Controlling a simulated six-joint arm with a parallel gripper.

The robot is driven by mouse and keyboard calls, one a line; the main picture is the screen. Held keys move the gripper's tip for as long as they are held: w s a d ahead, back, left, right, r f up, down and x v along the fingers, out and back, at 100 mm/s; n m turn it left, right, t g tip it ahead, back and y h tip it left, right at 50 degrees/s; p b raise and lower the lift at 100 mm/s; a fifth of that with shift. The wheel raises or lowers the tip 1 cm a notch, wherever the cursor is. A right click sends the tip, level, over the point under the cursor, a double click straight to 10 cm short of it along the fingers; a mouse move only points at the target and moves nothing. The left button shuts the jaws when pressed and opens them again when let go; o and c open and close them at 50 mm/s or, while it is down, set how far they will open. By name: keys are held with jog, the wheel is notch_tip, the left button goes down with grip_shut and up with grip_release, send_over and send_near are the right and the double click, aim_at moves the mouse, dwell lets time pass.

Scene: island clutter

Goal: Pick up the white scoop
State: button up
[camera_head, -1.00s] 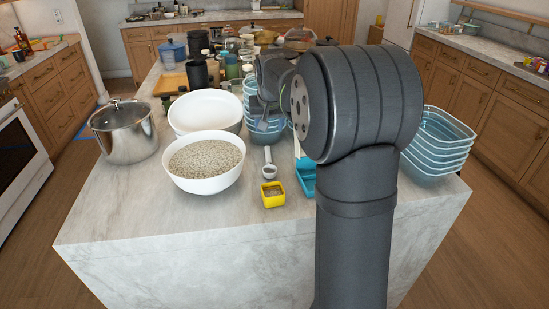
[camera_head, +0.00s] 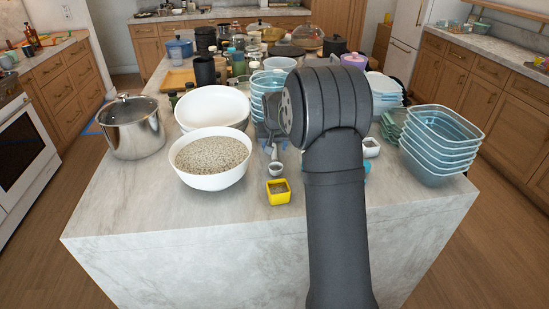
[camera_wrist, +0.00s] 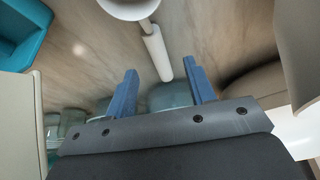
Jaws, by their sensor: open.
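The white scoop (camera_head: 279,169) lies on the marble island top, behind the yellow square cup, with its handle pointing away from me. In the wrist view, the white scoop (camera_wrist: 157,50) shows its handle reaching between the fingertips and its round bowl at the top edge, partly cut off. My gripper (camera_wrist: 159,67) is open, with one blue finger on each side of the handle; I see no contact. In the head view, my gripper (camera_head: 270,128) is partly hidden behind my arm, just beyond the scoop's handle.
A white bowl of grain (camera_head: 212,183) stands left of the scoop, with an empty white bowl (camera_head: 210,103) behind. The yellow cup (camera_head: 278,192) is in front. Stacked blue containers (camera_head: 435,165) and a small white cup (camera_head: 371,148) are right. A steel pot (camera_head: 132,130) stands far left.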

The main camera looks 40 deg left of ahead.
aim_at(274, 151)
jog(key=shift+x, duration=1.85)
jog(key=shift+w+a, duration=0.1)
grip_shut()
notch_tip(274, 151, up, 10)
jog(key=c, duration=0.7)
grip_release()
jog(key=shift+r, duration=0.1)
grip_shut()
